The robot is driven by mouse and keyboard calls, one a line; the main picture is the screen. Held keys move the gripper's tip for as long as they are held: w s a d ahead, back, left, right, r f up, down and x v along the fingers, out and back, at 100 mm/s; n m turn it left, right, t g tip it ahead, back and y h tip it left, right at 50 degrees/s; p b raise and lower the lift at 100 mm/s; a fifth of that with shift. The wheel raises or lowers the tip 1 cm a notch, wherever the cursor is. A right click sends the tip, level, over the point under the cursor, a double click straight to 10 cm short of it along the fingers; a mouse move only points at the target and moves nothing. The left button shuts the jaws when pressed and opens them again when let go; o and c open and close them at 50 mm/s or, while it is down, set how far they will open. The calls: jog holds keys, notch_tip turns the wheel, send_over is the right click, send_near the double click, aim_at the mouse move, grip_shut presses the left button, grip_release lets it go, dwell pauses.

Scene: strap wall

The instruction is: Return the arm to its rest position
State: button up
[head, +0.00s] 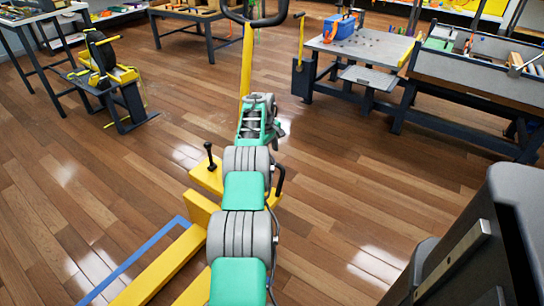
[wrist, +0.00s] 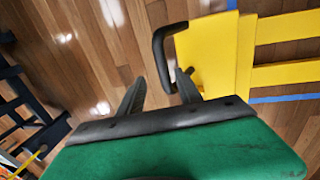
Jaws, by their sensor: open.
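My arm, with grey ringed joints and teal covers, reaches forward from the bottom middle of the head view over a yellow pallet truck (head: 165,268). The jaws cannot be made out in the head view. In the wrist view, my gripper (wrist: 160,88) shows two dark fingers standing apart with nothing between them. Below the fingers, the wooden floor (wrist: 105,45) and part of the yellow truck (wrist: 212,52) show. A dark curved handle (wrist: 158,45) appears just beyond the fingertips; whether it touches them I cannot tell.
Blue tape (head: 135,258) marks the floor at lower left. A dark stand with a strap reel (head: 103,60) is at left. A grey-topped workbench (head: 365,45) with a blue box (head: 338,27) stands at upper right, beside a dark bench (head: 470,80). Open floor (head: 350,165) lies right of the arm.

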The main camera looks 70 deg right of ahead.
jog(key=shift+v, duration=1.15)
jog(key=w+a+r+p, duration=0.7)
jog(key=w+a+r, duration=0.4)
jog(key=w+r, duration=0.35)
jog(key=w+a+r+n+t+p, duration=0.1)
jog(key=w+a+r+p, duration=0.2)
jog(key=a+r, duration=0.5)
jog(key=w+a+r+t+p, duration=0.1)
jog(key=w+a+r+p, duration=0.15)
jog(key=a+r, duration=0.45)
jog(key=a+r+n+t+p, duration=0.1)
jog(key=a+r+p, duration=0.25)
jog(key=a, duration=0.75)
jog(key=a+r+p, duration=0.3)
jog(key=a+r, duration=0.1)
jog(key=a, duration=0.7)
jog(key=s+a+r+y+p, duration=0.1)
jog(key=s+a+p, duration=0.2)
jog(key=s+a, duration=0.4)
jog(key=s+a+r+y+p, duration=0.1)
jog(key=s+a+p, duration=0.2)
jog(key=s+a, duration=0.4)
jog(key=a, duration=0.5)
jog(key=shift+a+r+n+t+p, duration=0.25)
jog(key=shift+r+n+t+p, duration=0.05)
jog(key=shift+r+n+p, duration=0.1)
